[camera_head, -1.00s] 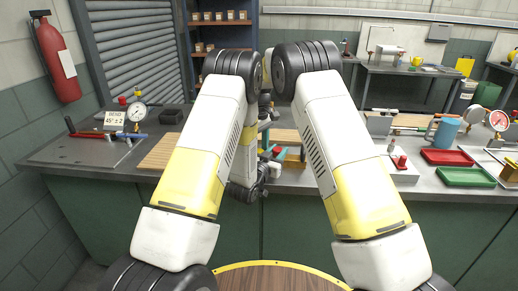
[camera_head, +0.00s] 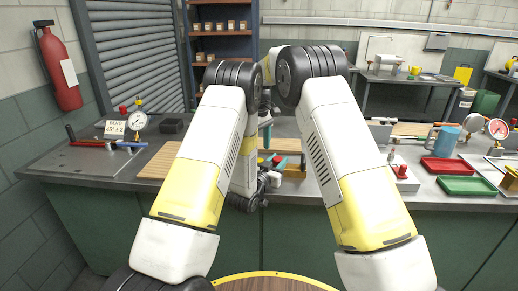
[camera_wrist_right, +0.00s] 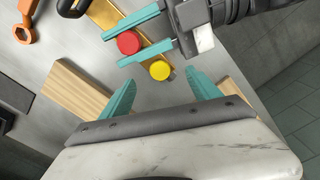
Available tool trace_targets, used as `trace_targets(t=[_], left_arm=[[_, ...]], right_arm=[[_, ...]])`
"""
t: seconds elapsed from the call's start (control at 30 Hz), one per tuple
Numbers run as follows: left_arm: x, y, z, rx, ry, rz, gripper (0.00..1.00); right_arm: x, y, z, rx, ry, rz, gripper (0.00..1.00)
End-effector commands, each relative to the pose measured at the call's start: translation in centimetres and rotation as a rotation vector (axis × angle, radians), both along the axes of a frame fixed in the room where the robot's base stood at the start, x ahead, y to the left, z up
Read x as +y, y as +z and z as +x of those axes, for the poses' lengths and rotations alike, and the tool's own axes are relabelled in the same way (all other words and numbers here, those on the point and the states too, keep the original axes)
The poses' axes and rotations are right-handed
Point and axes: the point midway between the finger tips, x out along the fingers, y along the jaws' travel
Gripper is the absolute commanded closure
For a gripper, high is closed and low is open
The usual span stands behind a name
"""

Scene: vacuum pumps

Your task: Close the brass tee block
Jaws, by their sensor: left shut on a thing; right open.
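The brass tee block (camera_wrist_right: 104,13) lies on the grey bench in the right wrist view, partly hidden by my left gripper. It has a round red knob (camera_wrist_right: 128,42) and a round yellow knob (camera_wrist_right: 160,70). My left gripper (camera_wrist_right: 127,46) reaches in from the upper right, its teal fingers crossing the brass and closed on either side of the red knob. My right gripper (camera_wrist_right: 160,92) is open and empty, its fingertips just short of the yellow knob. In the head view my arms hide much of the block; the red knob (camera_head: 278,160) shows small between them.
Wooden boards (camera_wrist_right: 75,97) lie beside the block. An orange wrench (camera_wrist_right: 27,20) is at the upper left of the right wrist view.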

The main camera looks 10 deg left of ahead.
Motion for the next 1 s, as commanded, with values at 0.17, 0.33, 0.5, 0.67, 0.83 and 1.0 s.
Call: trace_targets(t=[0.17,0.33,0.5,0.67,0.83,1.0], left_arm=[[0.0,0.1,0.0,-0.001,0.000,0.000,1.00],[0.0,0.1,0.0,-0.001,0.000,0.000,1.00],[0.0,0.1,0.0,-0.001,0.000,0.000,1.00],[0.0,0.1,0.0,-0.001,0.000,0.000,1.00],[0.0,0.1,0.0,-0.001,0.000,0.000,1.00],[0.0,0.1,0.0,-0.001,0.000,0.000,1.00]], right_arm=[[0.0,0.0,0.0,0.000,0.000,0.000,0.20],[0.0,0.1,0.0,0.000,0.000,0.000,0.20],[0.1,1.8,0.1,-0.003,0.001,0.003,0.20],[0.0,5.2,0.1,-0.005,0.000,0.003,0.20],[0.0,8.7,0.1,-0.004,0.000,0.002,0.20],[0.0,11.0,0.1,-0.002,-0.001,0.001,0.20]])
